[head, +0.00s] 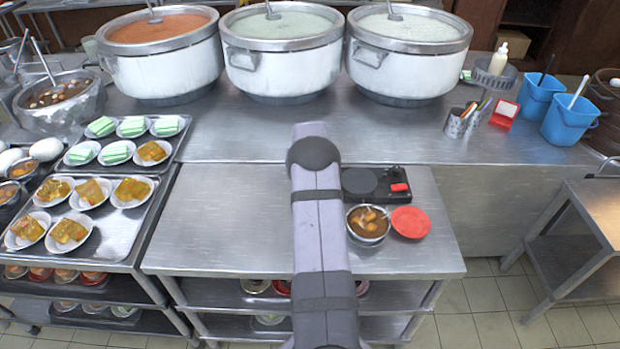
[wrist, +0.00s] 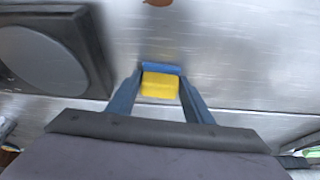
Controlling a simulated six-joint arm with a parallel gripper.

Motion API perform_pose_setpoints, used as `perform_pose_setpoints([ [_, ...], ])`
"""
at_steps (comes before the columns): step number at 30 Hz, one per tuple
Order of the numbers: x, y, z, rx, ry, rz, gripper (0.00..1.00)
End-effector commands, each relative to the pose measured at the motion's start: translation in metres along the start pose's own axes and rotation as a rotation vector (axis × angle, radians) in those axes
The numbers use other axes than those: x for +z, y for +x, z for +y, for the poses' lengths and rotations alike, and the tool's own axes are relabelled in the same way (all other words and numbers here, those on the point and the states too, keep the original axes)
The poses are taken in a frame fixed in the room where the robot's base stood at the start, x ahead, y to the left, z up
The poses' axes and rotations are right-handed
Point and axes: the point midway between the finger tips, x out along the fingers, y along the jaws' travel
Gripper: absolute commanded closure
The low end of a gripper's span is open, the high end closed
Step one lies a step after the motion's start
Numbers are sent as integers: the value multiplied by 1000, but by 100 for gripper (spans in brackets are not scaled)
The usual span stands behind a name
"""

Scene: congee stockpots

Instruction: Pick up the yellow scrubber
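The yellow scrubber (wrist: 160,85) is a small yellow block with a blue strip along its far edge, seen in the wrist view. My gripper (wrist: 160,92) has its two blue fingers on either side of the scrubber, one left and one right. The fingers slant inward toward the scrubber and look close to its sides. Whether they press on it I cannot tell. In the head view my arm covers this spot, so the scrubber and fingertips are hidden there.
A black burner (head: 376,184) stands right of my arm, with a bowl of brown stew (head: 368,224) and a red plate (head: 410,222) nearby. Large stockpots (head: 285,55) line the back. Trays of small dishes (head: 118,235) lie left. The steel table's left part (head: 225,215) is clear.

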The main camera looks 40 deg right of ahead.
Motion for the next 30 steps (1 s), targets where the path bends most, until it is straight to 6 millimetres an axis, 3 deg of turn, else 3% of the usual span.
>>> perform_pose_setpoints([
  [11,-3,-6,0,0,0,2,76],
  [30,-36,-86,0,-1,0,2,76],
])
